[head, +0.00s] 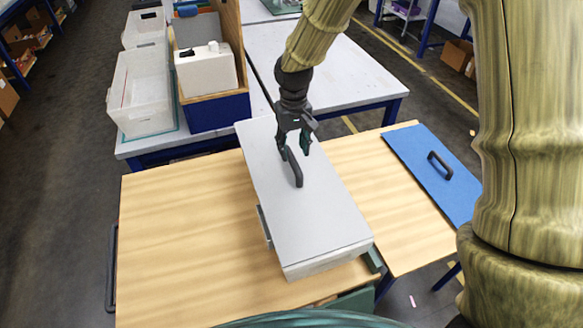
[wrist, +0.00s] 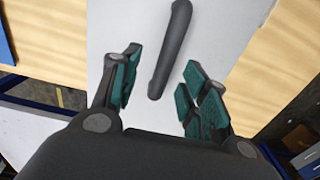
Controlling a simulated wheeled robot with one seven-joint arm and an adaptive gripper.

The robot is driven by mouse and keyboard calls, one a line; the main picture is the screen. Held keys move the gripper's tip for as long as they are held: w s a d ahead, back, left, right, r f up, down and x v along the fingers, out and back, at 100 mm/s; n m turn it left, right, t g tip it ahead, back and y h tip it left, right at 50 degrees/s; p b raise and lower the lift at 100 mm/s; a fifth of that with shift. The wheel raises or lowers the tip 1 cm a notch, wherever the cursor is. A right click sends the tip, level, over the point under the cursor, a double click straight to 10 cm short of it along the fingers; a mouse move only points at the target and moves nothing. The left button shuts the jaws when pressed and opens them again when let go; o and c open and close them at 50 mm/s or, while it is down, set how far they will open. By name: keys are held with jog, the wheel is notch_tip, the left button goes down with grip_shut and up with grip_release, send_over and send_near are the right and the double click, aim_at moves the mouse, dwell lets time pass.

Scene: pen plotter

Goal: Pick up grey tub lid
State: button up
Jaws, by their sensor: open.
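The grey tub lid (head: 318,222) is a long flat panel with a dark bar handle (head: 295,168) on its top. It lies on a light grey tub (head: 325,264) on the wooden table. My gripper (head: 294,150) is open above the lid, at the far end of the handle. In the wrist view the handle (wrist: 172,50) runs up from between my open fingers (wrist: 157,92), its near end a little beyond the palm. The fingers do not close on it. I cannot tell the exact height of the fingertips above the lid.
A blue panel with a dark handle (head: 432,160) lies on the table at the right. The wooden table's left part (head: 180,240) is clear.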

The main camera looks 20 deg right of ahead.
aim_at(292, 158)
jog(key=shift+s+a+f+p, duration=0.15)
jog(key=shift+s+f+p, duration=0.1)
jog(key=shift+s+p, duration=0.35)
jog(key=f, duration=0.1)
jog(key=f+p, duration=0.1)
jog(key=f, duration=0.1)
jog(key=shift+w+a, duration=0.15)
jog(key=shift+w, duration=0.2)
jog(key=shift+f, duration=0.35)
jog(key=shift+s+f, duration=0.1)
jog(key=shift+s, duration=0.15)
jog(key=shift+w+f, duration=0.1)
grip_shut()
